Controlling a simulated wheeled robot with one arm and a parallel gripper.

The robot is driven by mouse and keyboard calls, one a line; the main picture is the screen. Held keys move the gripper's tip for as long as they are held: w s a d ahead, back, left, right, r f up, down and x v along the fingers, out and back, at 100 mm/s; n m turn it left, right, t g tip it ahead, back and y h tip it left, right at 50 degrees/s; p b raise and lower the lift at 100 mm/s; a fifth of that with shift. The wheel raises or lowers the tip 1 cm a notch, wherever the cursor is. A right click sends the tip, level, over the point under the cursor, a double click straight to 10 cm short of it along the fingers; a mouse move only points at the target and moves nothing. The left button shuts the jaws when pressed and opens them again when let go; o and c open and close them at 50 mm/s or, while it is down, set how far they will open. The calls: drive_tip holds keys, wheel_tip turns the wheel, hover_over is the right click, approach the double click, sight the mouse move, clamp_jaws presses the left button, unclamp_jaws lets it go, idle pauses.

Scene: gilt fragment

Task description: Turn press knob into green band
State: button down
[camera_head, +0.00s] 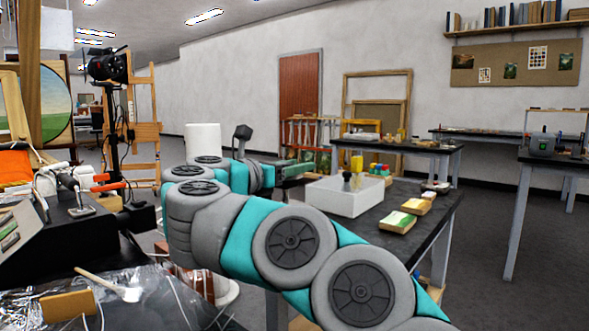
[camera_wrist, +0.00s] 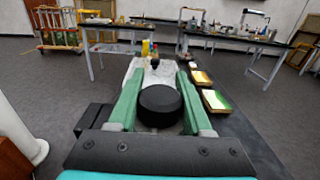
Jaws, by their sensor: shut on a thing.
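My gripper (camera_wrist: 159,78) has two green fingers, one on each side of a round black knob (camera_wrist: 160,101) in the wrist view. It is shut on this knob, which looks like the press knob. In the head view my gripper (camera_head: 296,170) is at the far end of my arm, beside the white tray, and the knob cannot be made out there. I cannot pick out the press body or a green band in either view.
A cluttered bench (camera_head: 60,225) is at the left. Open floor (camera_head: 480,240) lies at the right.

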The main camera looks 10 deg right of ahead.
drive_tip(key=shift+r, duration=0.2)
drive_tip(key=c, duration=0.8)
unclamp_jaws()
drive_tip(key=o, duration=0.5)
drive_tip(key=shift+f, duration=0.1)
drive_tip(key=shift+c, duration=0.2)
drive_tip(key=shift+b+v, duration=0.6)
drive_tip(key=shift+v, duration=3.3)
